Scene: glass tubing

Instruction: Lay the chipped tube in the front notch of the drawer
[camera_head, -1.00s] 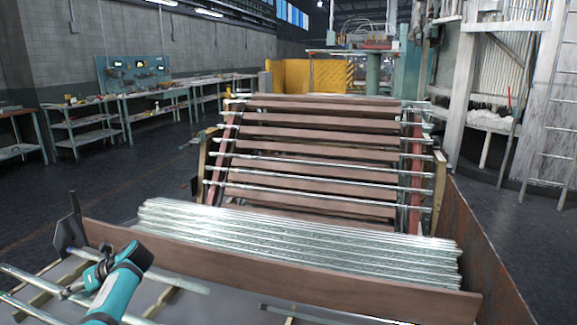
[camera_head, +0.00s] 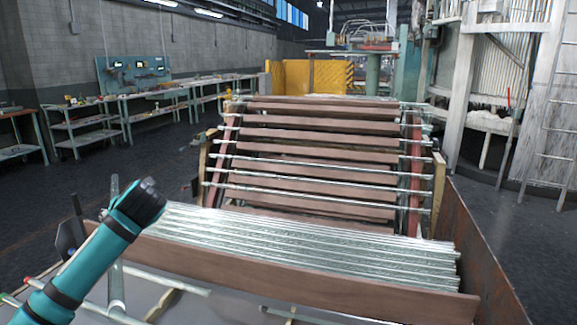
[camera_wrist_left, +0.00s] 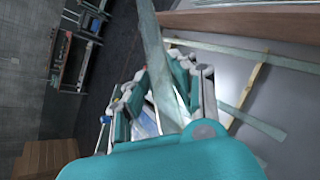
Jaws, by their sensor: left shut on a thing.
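My left gripper (camera_wrist_left: 170,80) is shut on a glass tube (camera_wrist_left: 152,40). In the head view the held tube (camera_head: 116,265) stands out steeply behind my teal arm, raised above the grey drawer (camera_head: 235,308). The fingers are hidden there by the arm. I cannot make out a chip on the held tube. Another tube (camera_head: 165,281) lies in the drawer, across pale wooden strips (camera_head: 166,304). The notches are too small to tell apart. My right gripper is not in view.
A brown board (camera_head: 290,277) borders the drawer's far side. Behind it is a stack of many glass tubes (camera_head: 300,240), then a sloped rack (camera_head: 320,165) with tubes. A rusty wall (camera_head: 490,250) stands at right. Workbenches (camera_head: 150,95) are far left.

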